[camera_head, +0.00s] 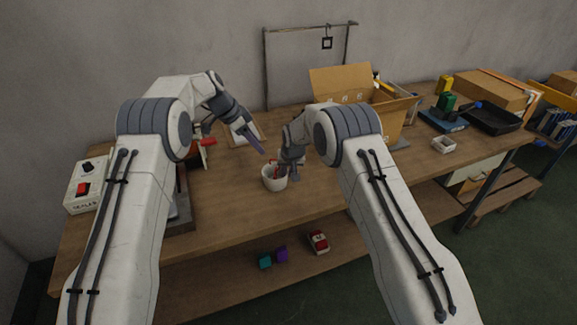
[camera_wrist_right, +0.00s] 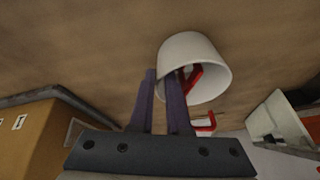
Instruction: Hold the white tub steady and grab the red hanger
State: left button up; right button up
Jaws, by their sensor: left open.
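The white tub (camera_head: 274,183) stands on the bench in the middle of the head view. It also shows in the right wrist view (camera_wrist_right: 205,55), with its opening visible. A red piece, likely the red hanger (camera_wrist_right: 194,76), sticks up inside the tub. My right gripper (camera_wrist_right: 162,72) has one finger inside the tub and one outside, closed on its rim. In the head view my right gripper (camera_head: 285,174) is at the tub's right side. My left gripper (camera_head: 261,148) is open and empty, above and a little left of the tub, apart from it.
A white box with a red switch (camera_head: 82,188) stands at the left end. A red-handled item (camera_head: 208,142) is behind my left arm. An open cardboard box (camera_head: 345,82) is at the back right. A small white tray (camera_head: 443,145) lies right. The bench front is clear.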

jog(key=shift+x, duration=1.05)
grip_shut()
